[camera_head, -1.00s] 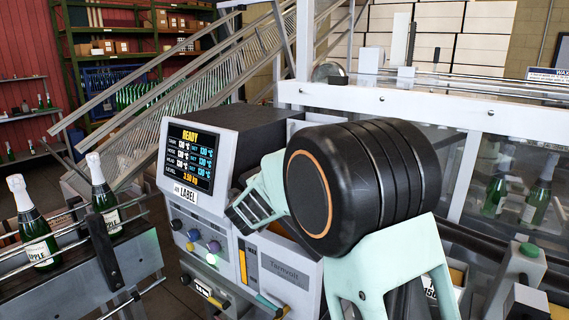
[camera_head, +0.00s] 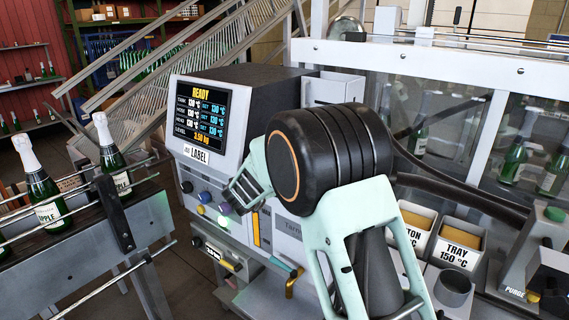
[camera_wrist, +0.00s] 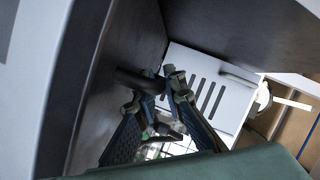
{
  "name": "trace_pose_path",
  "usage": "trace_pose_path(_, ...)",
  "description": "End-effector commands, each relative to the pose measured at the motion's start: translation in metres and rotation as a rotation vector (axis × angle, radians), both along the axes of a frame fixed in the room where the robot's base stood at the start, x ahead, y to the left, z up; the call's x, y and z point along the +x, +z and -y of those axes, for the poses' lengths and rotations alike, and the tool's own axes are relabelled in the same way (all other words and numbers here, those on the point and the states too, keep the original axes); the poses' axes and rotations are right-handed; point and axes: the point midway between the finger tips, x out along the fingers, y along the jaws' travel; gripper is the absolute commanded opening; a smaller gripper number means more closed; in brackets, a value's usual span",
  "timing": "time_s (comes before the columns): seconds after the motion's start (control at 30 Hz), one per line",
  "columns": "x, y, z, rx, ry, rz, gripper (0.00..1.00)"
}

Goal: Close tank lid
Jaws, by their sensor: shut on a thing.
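In the wrist view, my gripper (camera_wrist: 167,88) is shut on a short dark bar (camera_wrist: 135,79), which appears to be a handle. The bar meets a large dark panel (camera_wrist: 110,60) on the left; I cannot tell surely whether this panel is the tank lid. A light plate with dark slots and a curved handle (camera_wrist: 232,76) lies beyond the fingertips. In the head view, the grey machine with the dark top (camera_head: 262,98) and a lit screen (camera_head: 200,116) stands behind my arm. My fingertips are hidden there, and no lid shows clearly.
A bottle conveyor with green bottles (camera_head: 113,165) runs at the left. A purge fixture (camera_head: 535,245) stands at the far right. A light grey body wall (camera_wrist: 55,85) borders the wrist view.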

Motion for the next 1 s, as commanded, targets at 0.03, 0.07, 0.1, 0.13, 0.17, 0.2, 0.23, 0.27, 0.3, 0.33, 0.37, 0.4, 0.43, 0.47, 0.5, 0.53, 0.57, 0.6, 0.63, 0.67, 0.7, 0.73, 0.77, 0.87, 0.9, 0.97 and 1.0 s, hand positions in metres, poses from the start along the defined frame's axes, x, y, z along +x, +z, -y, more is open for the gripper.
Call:
trace_pose_path(0.03, 0.001, 0.001, 0.000, 0.000, 0.000, 0.005, 0.00)
trace_pose_path(0.07, 0.001, 0.001, 0.000, 0.000, 0.000, 0.005, 0.00)
trace_pose_path(0.1, 0.001, 0.000, 0.000, 0.000, 0.000, 0.005, 0.00)
trace_pose_path(0.13, 0.001, 0.000, 0.000, 0.000, 0.000, 0.005, 0.00)
trace_pose_path(0.17, 0.001, 0.000, 0.000, -0.001, 0.001, 0.003, 0.00)
trace_pose_path(0.2, 0.001, 0.000, 0.000, -0.001, 0.001, 0.003, 0.00)
trace_pose_path(0.23, 0.001, 0.000, 0.000, -0.001, 0.001, 0.003, 0.00)
trace_pose_path(0.27, 0.001, 0.000, 0.000, -0.001, 0.000, 0.002, 0.00)
trace_pose_path(0.3, 0.001, -0.001, -0.001, 0.000, 0.001, 0.002, 0.00)
trace_pose_path(0.33, 0.001, -0.001, -0.001, 0.000, 0.001, 0.002, 0.00)
trace_pose_path(0.37, 0.001, -0.001, -0.001, 0.000, 0.001, 0.002, 0.00)
trace_pose_path(0.4, 0.001, -0.001, -0.001, -0.001, 0.002, 0.000, 0.00)
trace_pose_path(0.43, 0.001, -0.002, -0.001, -0.001, 0.002, 0.000, 0.00)
trace_pose_path(0.47, 0.001, -0.002, -0.001, -0.001, 0.002, 0.000, 0.13)
trace_pose_path(0.5, 0.001, -0.002, -0.001, 0.000, 0.002, 0.000, 0.17)
trace_pose_path(0.53, 0.001, -0.002, -0.001, 0.000, 0.002, -0.001, 0.17)
trace_pose_path(0.57, 0.001, -0.002, -0.001, 0.000, 0.002, -0.001, 0.17)
trace_pose_path(0.6, 0.000, -0.002, -0.001, 0.000, 0.002, -0.001, 0.17)
trace_pose_path(0.63, 0.000, -0.002, -0.001, 0.000, 0.002, -0.001, 0.17)
trace_pose_path(0.67, 0.000, -0.002, -0.001, 0.000, 0.002, -0.001, 0.17)
trace_pose_path(0.7, 0.000, -0.003, -0.001, 0.000, 0.001, -0.002, 0.17)
trace_pose_path(0.73, 0.000, -0.003, -0.001, 0.000, 0.001, -0.002, 0.17)
trace_pose_path(0.77, 0.000, -0.003, -0.001, 0.000, 0.001, -0.002, 0.17)
trace_pose_path(0.87, -0.005, -0.001, -0.003, 0.000, 0.002, -0.002, 0.17)
trace_pose_path(0.9, -0.010, 0.000, -0.005, 0.001, 0.003, -0.003, 0.17)
trace_pose_path(0.97, -0.018, 0.002, -0.008, 0.002, 0.004, -0.002, 0.17)
trace_pose_path(1.0, -0.026, 0.004, -0.011, 0.001, 0.005, -0.003, 0.17)
